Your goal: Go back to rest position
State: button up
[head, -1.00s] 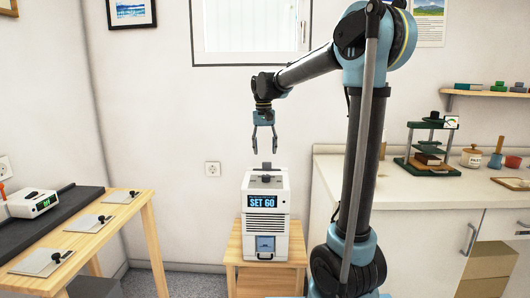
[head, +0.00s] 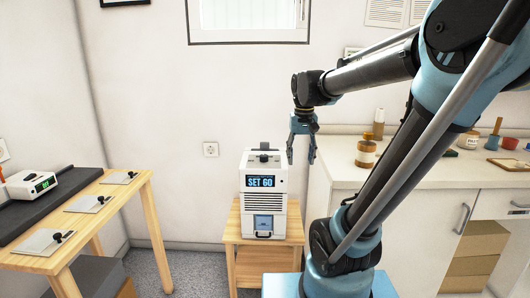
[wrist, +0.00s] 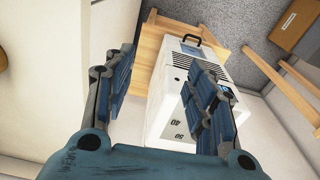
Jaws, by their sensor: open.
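My gripper (head: 302,158) hangs from my bent arm with its fingers pointing down. It is open and empty, to the right of the white machine (head: 264,207) and in front of the wall. The machine has a display reading "SET 60" and stands on a small wooden stand (head: 244,258). In the wrist view my gripper (wrist: 160,75) shows two spread blue-grey fingers. The white machine (wrist: 170,120) and the wooden stand (wrist: 150,57) lie beyond them, and the right finger covers part of the machine.
A wooden table (head: 140,190) at left carries a dark strip, several grey plates with black knobs and a small display device (head: 33,184). At right, a white counter (head: 420,178) holds jars and a brown tray (head: 508,164). Grey floor shows between table and stand.

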jog(key=s+d+f, duration=0.3)
jog(key=s+f, duration=0.4)
jog(key=s+d+f+t, duration=0.1)
jog(key=s+d+f, duration=0.2)
jog(key=s+f, duration=0.5)
jog(key=shift+s+d, duration=0.2)
jog(key=shift+d, duration=0.05)
jog(key=shift+f, duration=0.1)
